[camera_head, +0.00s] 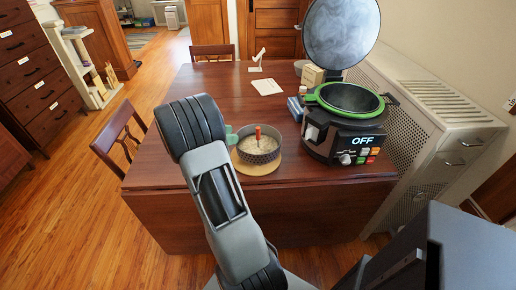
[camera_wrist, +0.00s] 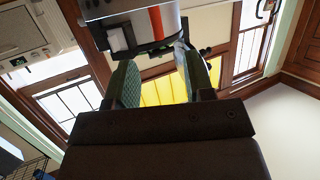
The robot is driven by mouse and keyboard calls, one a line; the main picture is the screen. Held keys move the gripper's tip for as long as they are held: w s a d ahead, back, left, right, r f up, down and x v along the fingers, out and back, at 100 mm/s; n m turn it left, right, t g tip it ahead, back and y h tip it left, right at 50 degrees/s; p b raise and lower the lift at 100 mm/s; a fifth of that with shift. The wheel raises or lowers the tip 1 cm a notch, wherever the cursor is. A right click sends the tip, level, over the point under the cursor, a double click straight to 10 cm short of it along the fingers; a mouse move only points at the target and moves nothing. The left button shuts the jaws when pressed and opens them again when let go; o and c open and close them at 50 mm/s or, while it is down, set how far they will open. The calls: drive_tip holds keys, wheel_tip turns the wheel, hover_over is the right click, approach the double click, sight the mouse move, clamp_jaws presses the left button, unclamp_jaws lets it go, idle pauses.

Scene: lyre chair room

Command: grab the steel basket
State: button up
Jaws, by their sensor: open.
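A round, dark grey steel basket (camera_head: 259,152) with pale contents and an upright red-orange piece stands on a round wooden board (camera_head: 257,166) on the table. My gripper (camera_head: 231,136) is at the basket's left side, mostly hidden behind my arm, with a green fingertip close to its rim. In the wrist view, my gripper (camera_wrist: 157,58) has its two green-padded fingers spread apart. A grey metallic surface with a red-orange strip, probably the basket (camera_wrist: 130,10), shows just beyond the fingertips. I cannot tell whether they touch it.
A black cooker (camera_head: 345,135) with a green rim, raised lid and "OFF" display stands right of the basket. Small boxes (camera_head: 312,75) and a paper (camera_head: 267,87) lie behind. Chairs stand left and at the back. The table's (camera_head: 205,82) back left is clear.

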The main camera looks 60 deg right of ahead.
sight(258, 137)
drive_tip(key=shift+g, duration=0.3)
drive_tip(key=x, duration=0.5)
drive_tip(key=shift+s+f, duration=0.2)
drive_tip(key=shift+s, duration=0.1)
drive_tip(key=shift+b+x, duration=0.4)
drive_tip(key=shift+x, duration=2.8)
drive_tip(key=shift+w, duration=0.1)
drive_tip(key=shift+c, duration=0.2)
clamp_jaws()
drive_tip(key=shift+r, duration=0.1)
